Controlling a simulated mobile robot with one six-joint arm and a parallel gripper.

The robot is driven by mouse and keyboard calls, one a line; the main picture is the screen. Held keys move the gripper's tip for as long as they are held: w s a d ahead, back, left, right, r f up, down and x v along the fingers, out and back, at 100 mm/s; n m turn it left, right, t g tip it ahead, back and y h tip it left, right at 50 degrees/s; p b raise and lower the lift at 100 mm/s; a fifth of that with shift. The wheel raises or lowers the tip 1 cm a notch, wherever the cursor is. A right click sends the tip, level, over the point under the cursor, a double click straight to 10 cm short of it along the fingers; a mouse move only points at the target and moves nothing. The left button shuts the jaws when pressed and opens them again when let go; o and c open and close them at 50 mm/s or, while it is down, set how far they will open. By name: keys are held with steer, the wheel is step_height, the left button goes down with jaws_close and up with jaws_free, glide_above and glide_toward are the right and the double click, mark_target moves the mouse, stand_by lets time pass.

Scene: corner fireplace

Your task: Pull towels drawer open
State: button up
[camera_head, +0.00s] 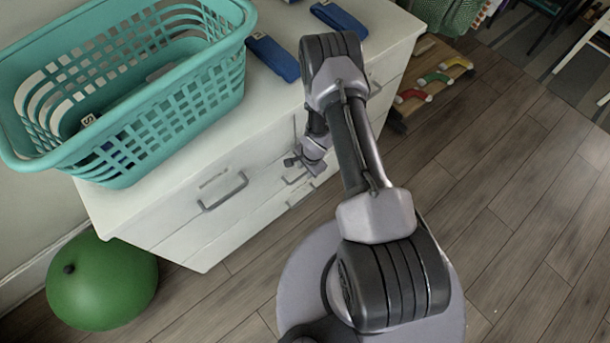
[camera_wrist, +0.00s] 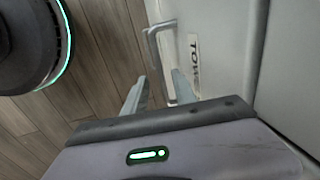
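The towels drawer (camera_wrist: 212,70) has a white front with a label (camera_wrist: 194,52) reading "TOWE", the rest cut off by my finger. Its grey bar handle (camera_wrist: 153,52) lies ahead of my gripper (camera_wrist: 160,84) in the wrist view. My gripper is open, with one finger on each side of the handle's line. I cannot tell whether either finger touches the bar. In the head view my gripper (camera_head: 305,163) is low at the front of the white cabinet (camera_head: 180,215), by a handle (camera_head: 297,178). The drawer looks shut.
Another drawer handle (camera_head: 222,192) is to the left on the cabinet front. A teal basket (camera_head: 165,115) and blue folded items (camera_head: 273,58) sit on top. A green ball (camera_head: 101,281) is on the floor at left. The wooden floor (camera_head: 500,215) at right is clear.

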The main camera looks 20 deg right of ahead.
steer(key=shift+w+f+b, duration=0.15)
steer(key=shift+f+b, duration=0.05)
steer(key=shift+f, duration=0.55)
steer(key=shift+w+f+b, duration=0.15)
steer(key=shift+f+b, duration=0.05)
steer(key=shift+f, duration=0.5)
jaws_close()
stand_by(0.3)
